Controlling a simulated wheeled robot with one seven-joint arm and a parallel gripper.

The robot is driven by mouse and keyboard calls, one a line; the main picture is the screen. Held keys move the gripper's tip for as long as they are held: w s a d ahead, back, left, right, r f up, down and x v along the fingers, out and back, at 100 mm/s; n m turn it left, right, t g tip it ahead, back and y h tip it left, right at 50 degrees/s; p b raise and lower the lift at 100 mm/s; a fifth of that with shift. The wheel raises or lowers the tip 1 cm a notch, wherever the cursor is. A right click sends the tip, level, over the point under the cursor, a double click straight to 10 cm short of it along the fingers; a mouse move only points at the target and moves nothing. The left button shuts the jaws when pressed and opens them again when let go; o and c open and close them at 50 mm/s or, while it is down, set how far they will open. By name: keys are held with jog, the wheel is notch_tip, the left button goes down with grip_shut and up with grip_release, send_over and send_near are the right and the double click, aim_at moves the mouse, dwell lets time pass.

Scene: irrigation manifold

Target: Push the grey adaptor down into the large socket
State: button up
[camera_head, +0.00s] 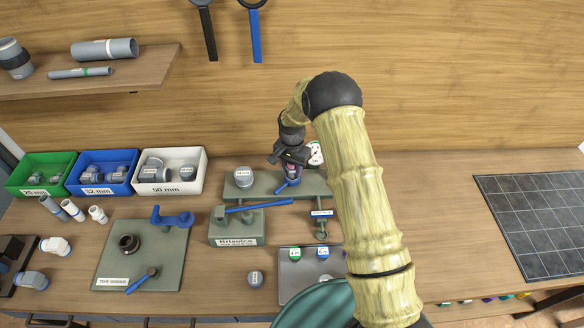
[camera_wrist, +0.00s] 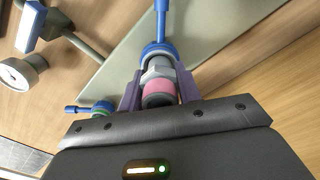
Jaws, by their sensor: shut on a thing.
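My gripper (camera_head: 291,168) is over the green manifold plate (camera_head: 240,190). In the wrist view its two purple fingers (camera_wrist: 158,88) are shut on the grey adaptor (camera_wrist: 160,70), a grey faceted piece with a pink band at the near end. The adaptor's far end meets a blue ring-shaped fitting (camera_wrist: 155,49), which looks like the large socket and has a blue lever. The same blue fitting (camera_head: 293,181) shows below my gripper in the head view. I cannot tell how deep the adaptor sits in it.
A pressure gauge (camera_head: 316,153) stands close to the right of my gripper. A grey cap (camera_head: 244,177) stands on the plate to the left. A blue-handled block (camera_head: 236,228) is in front. Green, blue and white bins (camera_head: 171,187) are at left. A dark grid mat (camera_head: 540,220) lies at right.

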jog(key=shift+f+b, duration=0.35)
jog(key=shift+f, duration=0.1)
jog(key=shift+s+d+f, duration=0.1)
jog(key=shift+s+f, duration=0.1)
jog(key=shift+f, duration=0.05)
dwell(0.5)
